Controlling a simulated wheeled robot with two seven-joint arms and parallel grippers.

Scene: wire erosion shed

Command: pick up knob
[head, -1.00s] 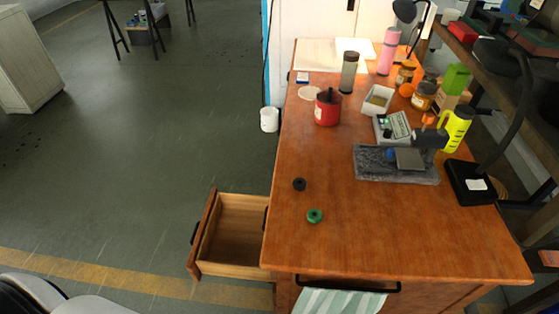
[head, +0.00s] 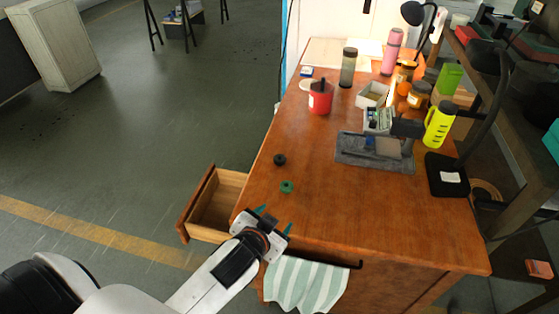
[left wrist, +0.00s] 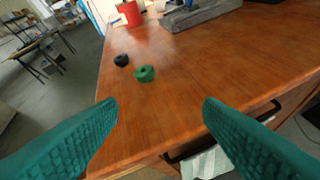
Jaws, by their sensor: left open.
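A small green round knob-like piece (head: 286,186) with a dark centre lies on the wooden desk near its front left. A similar black piece (head: 279,159) lies just behind it. In the left wrist view the green piece (left wrist: 144,74) is ahead, between the spread fingers and beyond them, and the black piece (left wrist: 121,60) is a little farther to the left. I cannot tell which one is the knob. My left gripper (head: 274,218) is open and empty at the desk's front left edge, with teal fingers apart from both pieces. My right gripper is not in view.
An open drawer (head: 213,203) sticks out at the desk's left side. A striped towel (head: 307,283) hangs at the front. A red pot (head: 320,98) and a grey stone slab with an instrument (head: 347,152) stand farther back. The desk's front right is clear.

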